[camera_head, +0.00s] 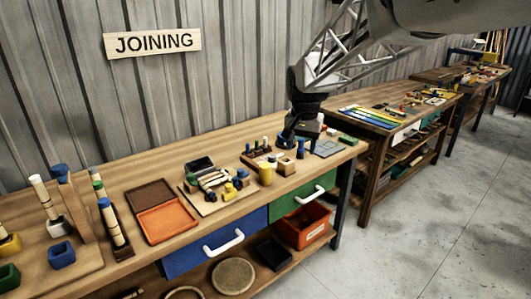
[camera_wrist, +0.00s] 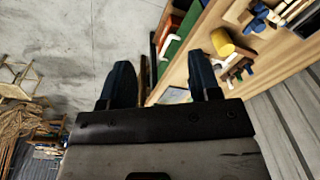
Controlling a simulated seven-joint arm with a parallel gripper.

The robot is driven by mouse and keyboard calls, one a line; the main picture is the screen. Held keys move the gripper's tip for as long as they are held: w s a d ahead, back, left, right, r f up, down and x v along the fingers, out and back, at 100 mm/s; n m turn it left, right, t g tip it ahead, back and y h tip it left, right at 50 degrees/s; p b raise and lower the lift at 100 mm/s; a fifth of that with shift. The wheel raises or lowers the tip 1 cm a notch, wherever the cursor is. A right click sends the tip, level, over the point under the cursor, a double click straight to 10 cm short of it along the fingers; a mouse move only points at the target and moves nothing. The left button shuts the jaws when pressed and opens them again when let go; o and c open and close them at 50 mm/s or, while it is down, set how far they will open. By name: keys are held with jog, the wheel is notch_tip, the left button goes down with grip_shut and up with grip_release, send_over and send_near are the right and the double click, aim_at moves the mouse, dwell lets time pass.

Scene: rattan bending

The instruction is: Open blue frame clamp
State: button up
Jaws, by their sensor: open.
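I cannot pick out the blue frame clamp for certain. A blue frame-like thing (camera_head: 468,53) stands on the far bench at the upper right of the head view, too small to tell whether it is a clamp. My gripper (camera_wrist: 163,80) is open, with its two dark fingers apart and nothing visible between them. In the head view my gripper (camera_head: 291,132) points down above the right end of the near bench, and its fingers are partly hidden against the dark parts there. It is well apart from the blue frame-like thing.
The near bench (camera_head: 150,182) holds an orange tray (camera_head: 167,221), a yellow cup (camera_head: 265,173) and several small tools. Below are a blue drawer (camera_head: 200,252), a green drawer (camera_head: 290,205) and an orange bin (camera_head: 303,228). A middle bench (camera_head: 375,122) stands beyond. The grey floor (camera_head: 410,240) at right is clear.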

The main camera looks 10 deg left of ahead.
jog(key=w+a+f+m, duration=0.1)
jog(key=w+a+f, duration=0.5)
jog(key=w+a, duration=0.55)
jog(key=m+g, duration=0.1)
send_over(241, 170)
notch_tip(241, 170, down, 9)
jog(key=shift+w+a+f, duration=0.1)
jog(key=shift+w+a, duration=0.05)
jog(key=shift+f, duration=0.1)
jog(key=shift+f, duration=3.8)
jog(key=c, duration=0.9)
